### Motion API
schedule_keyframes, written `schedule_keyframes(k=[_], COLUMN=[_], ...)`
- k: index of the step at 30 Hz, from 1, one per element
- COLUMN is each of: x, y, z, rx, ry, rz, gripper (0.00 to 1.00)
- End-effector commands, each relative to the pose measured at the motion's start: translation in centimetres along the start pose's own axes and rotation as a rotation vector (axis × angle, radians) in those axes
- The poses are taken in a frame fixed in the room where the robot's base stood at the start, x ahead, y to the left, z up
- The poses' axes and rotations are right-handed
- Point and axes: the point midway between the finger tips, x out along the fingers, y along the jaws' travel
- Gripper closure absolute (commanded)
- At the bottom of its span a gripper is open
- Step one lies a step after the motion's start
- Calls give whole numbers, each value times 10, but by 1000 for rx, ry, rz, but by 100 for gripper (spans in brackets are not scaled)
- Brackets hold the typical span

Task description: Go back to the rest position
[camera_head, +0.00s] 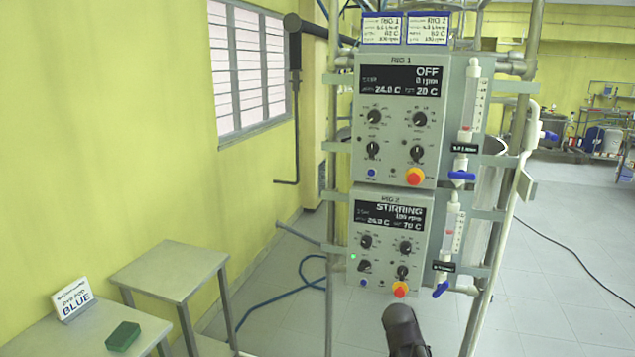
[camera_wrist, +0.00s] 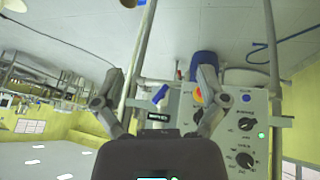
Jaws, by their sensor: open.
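My gripper (camera_wrist: 160,82) shows in the wrist view with its two jointed fingers spread wide apart and nothing held between them. Beyond the fingers is the RIG 2 control box (camera_wrist: 245,115), seen upside down. The same RIG 2 box (camera_head: 389,221) shows in the head view, its display reading STIRRING, with a green light lit at its left edge. Above it is the RIG 1 box (camera_head: 399,142), its display reading OFF. A blue valve handle (camera_head: 440,289) sits tilted beside RIG 2; one beside RIG 1 (camera_head: 461,175) lies level. The gripper's fingers cannot be made out in the head view.
Metal frame poles (camera_head: 332,260) flank the boxes. A blue hose (camera_head: 270,309) lies on the floor. Open floor (camera_head: 560,260) lies right.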

Motion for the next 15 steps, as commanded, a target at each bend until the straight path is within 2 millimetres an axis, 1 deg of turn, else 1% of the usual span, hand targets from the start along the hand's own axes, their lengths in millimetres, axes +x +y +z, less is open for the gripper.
schedule_keyframes(k=[1, 3, 6, 10, 12, 15], x=[-10, -18, -31, -46, -51, -55], y=[-2, -7, -14, -22, -24, -26], z=[15, 35, 60, 84, 92, 97], rx=[-53, -134, -243, -355, -395, -426], ry=[-64, -152, -258, -352, -382, -404], rz=[-28, -75, -149, -234, -267, -294], gripper=[8, 8, 8, 8, 8, 8])
